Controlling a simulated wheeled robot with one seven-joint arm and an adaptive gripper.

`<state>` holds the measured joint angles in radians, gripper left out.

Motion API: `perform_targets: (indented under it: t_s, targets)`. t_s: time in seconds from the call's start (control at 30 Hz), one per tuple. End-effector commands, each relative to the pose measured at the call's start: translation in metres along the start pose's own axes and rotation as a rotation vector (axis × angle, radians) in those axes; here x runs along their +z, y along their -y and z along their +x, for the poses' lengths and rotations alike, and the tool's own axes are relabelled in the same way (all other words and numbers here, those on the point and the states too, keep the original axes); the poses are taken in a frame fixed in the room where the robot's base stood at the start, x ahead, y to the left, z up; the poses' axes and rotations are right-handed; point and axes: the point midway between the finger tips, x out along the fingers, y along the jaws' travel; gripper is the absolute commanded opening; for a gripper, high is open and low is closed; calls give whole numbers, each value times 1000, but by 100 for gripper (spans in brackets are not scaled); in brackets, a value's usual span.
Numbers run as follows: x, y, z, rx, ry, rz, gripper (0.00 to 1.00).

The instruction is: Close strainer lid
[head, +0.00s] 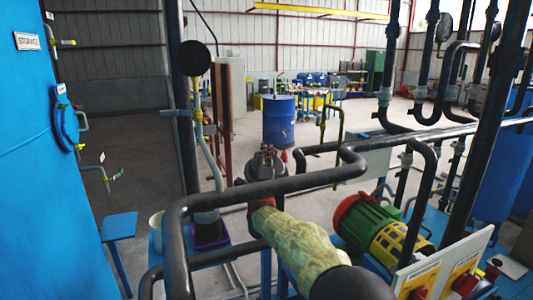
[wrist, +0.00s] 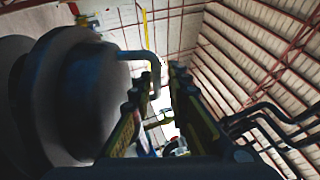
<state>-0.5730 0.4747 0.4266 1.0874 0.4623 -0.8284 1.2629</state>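A dark grey upright fitting (head: 265,168) with bolt-like parts on top stands among the black pipes in the middle of the head view. It may be the strainer, but I cannot tell for sure, nor whether its lid is open or shut. In the wrist view, my gripper (wrist: 161,82) has its two dark fingers apart, with nothing visible held between them. A large grey rounded body (wrist: 72,95) fills the left side there, close beside the left finger. I cannot tell whether they touch. My gripper is not identifiable in the head view.
Black pipes (head: 300,183) cross the foreground. A mottled green-yellow cylinder (head: 300,243) and a green motor (head: 366,226) with a red end stand close by. A blue tank (head: 40,170) fills the left edge. A blue drum (head: 279,120) stands behind on open floor.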

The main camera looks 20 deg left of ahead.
Motion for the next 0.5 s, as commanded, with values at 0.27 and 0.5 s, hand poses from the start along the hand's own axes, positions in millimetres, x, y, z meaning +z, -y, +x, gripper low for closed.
perform_targets:
  t_s: [0.27,0.5]
  targets:
    - [0,-2,-50,5,1,-1,16]
    - [0,-3,-88,6,1,-2,16]
